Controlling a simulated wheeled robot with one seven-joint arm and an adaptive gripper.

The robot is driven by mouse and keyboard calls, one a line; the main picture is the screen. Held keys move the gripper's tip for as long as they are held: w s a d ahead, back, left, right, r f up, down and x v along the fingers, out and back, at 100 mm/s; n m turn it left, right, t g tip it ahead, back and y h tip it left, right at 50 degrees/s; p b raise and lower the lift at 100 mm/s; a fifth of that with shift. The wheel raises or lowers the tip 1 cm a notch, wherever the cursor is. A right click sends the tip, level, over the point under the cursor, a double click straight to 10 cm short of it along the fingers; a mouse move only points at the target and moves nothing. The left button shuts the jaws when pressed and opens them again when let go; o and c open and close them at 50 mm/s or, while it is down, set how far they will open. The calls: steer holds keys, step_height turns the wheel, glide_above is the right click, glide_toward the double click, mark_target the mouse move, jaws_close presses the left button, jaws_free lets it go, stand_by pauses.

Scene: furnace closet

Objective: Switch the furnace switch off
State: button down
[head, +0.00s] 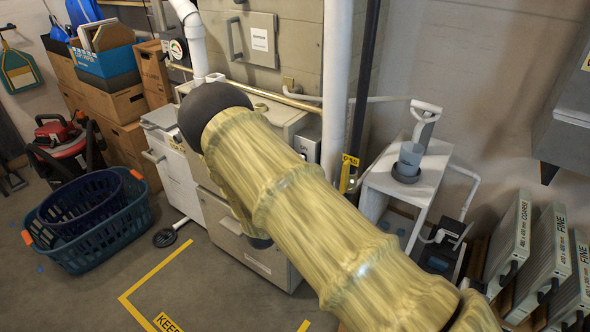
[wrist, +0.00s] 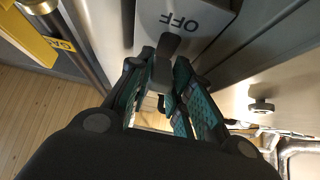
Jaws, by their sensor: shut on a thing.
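The furnace switch is a grey box (wrist: 190,18) with the word OFF upside down in the wrist view. Its dark lever (wrist: 168,45) sticks out beside that word, towards my gripper. My gripper (wrist: 165,75) has teal patterned fingers and is shut on the lever. In the head view a small grey box (head: 308,143) shows on the furnace's side, just past my arm; my arm hides the gripper and lever there. The furnace (head: 270,115) is a pale cabinet, partly behind my arm.
A white vertical pipe (head: 335,80) and a yellow gas tag (head: 349,172) are close to the switch. A white stand (head: 408,170) holds a cup at right. Boxed filters (head: 545,260) lean along the right wall. Blue baskets (head: 90,220) stand at left. Yellow tape marks the floor in front.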

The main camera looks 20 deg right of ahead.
steer(key=shift+f, duration=0.1)
steer(key=c, duration=1.6)
jaws_free()
steer(key=shift+o, duration=0.2)
steer(key=shift+s+r, duration=0.1)
steer(key=shift+r, duration=4.95)
